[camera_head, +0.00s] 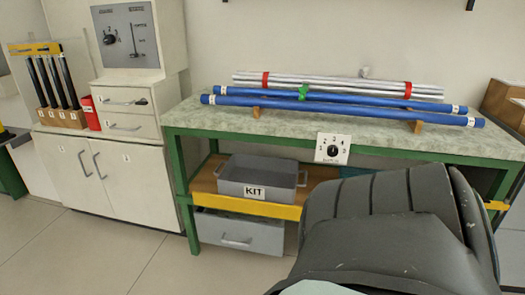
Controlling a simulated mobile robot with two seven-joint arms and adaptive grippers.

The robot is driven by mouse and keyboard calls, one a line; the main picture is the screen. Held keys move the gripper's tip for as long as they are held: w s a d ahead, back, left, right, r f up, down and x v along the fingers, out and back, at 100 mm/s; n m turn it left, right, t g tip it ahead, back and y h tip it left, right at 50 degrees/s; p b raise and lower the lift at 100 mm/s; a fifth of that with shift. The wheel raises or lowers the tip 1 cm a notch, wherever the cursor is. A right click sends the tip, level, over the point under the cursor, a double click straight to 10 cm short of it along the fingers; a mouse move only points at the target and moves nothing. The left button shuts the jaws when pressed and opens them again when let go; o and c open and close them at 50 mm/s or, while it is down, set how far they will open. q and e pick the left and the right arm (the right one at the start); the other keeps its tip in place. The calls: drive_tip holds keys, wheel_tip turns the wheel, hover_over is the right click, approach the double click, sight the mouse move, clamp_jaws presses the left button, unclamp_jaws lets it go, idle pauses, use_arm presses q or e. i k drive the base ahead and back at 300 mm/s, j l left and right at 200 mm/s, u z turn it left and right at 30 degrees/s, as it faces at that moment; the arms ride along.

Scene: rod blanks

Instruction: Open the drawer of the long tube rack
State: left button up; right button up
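Long blue tubes (335,103) with white end labels lie on wooden supports on the green-framed bench (205,118), a green clip around them. Silver rods (340,85) with red bands lie behind them. Under the bench, a grey drawer (265,236) with a bar handle (237,241) looks shut. Two white drawers with handles, an upper one (118,98) and a lower one (120,126), look shut in the left cabinet. I cannot tell for certain which is the long tube rack's drawer. Neither of my grippers is in view.
A grey KIT bin (280,178) stands on the bench's lower shelf. Dark tubes (55,82) stand in wooden blocks at left, above white cabinet doors (130,175). A large dark ribbed shape (395,225) hides the bench's lower right. The floor (85,245) at left is clear.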

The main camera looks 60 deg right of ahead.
sight(212, 228)
drive_tip(key=z, duration=1.8)
drive_tip(key=i+j+z, duration=0.2)
drive_tip(key=j, duration=0.3)
drive_tip(key=j+z, duration=0.2)
drive_tip(key=j, duration=0.25)
drive_tip(key=k, duration=0.05)
